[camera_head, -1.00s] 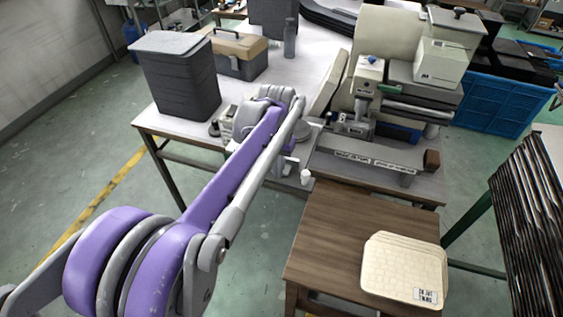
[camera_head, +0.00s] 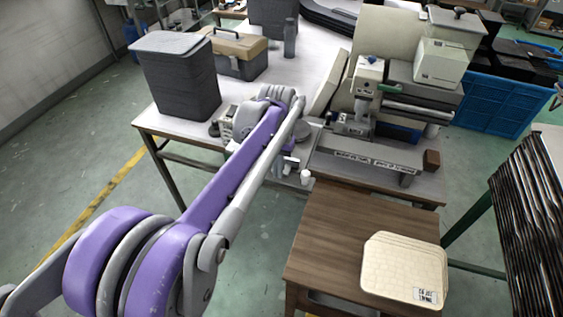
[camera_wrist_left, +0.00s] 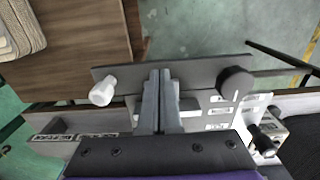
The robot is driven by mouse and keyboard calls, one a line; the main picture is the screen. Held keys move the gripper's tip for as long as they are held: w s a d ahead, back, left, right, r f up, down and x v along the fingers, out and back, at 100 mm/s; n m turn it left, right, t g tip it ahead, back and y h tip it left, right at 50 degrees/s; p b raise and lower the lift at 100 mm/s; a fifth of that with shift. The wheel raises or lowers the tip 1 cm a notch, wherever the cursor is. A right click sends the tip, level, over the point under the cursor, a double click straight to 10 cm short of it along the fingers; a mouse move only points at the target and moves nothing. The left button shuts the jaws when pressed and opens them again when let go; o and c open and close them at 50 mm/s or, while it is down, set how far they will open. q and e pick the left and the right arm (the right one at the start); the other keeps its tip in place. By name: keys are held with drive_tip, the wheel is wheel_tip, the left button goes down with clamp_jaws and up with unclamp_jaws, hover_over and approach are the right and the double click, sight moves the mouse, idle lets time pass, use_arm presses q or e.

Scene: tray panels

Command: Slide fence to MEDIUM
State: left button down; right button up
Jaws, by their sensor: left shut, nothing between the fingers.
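In the left wrist view a long grey plate (camera_wrist_left: 190,74), which looks like the fence, runs crosswise. It carries a white knob (camera_wrist_left: 102,92) at its left and a black knob (camera_wrist_left: 235,83) at its right. A white plate with labels (camera_wrist_left: 222,108) shows beside it, its words too small to read. My left gripper (camera_wrist_left: 160,78) is shut and empty, its tips over the grey plate between the knobs; I cannot tell if they touch it. In the head view the white knob (camera_head: 306,176) shows beside the gripper (camera_head: 288,163), and my left arm hides most of the fence.
A grey labelled bar (camera_head: 370,155) lies along the machine's front, with a brown block (camera_head: 432,161) at its right end. A wooden table (camera_head: 335,235) bears stacked cream panels (camera_head: 402,262). A dark bin (camera_head: 178,85) and toolbox (camera_head: 238,55) stand on the bench behind.

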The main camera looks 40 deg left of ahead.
use_arm(q)
drive_tip(key=shift+w, duration=0.15)
drive_tip(key=shift+w+a, duration=0.3)
drive_tip(key=shift+w, duration=0.6)
drive_tip(key=shift+w+a, duration=0.25)
drive_tip(key=shift+w, duration=0.6)
drive_tip(key=shift+s+d, duration=0.15)
drive_tip(key=shift+s, duration=0.5)
drive_tip(key=shift+r+p, duration=2.25)
drive_tip(key=shift+r, duration=1.3)
drive_tip(key=shift+w+f, duration=0.1)
use_arm(e)
wheel_tip(320, 180, up, 6)
drive_tip(key=w, duration=0.2)
drive_tip(key=shift+s+f, duration=0.1)
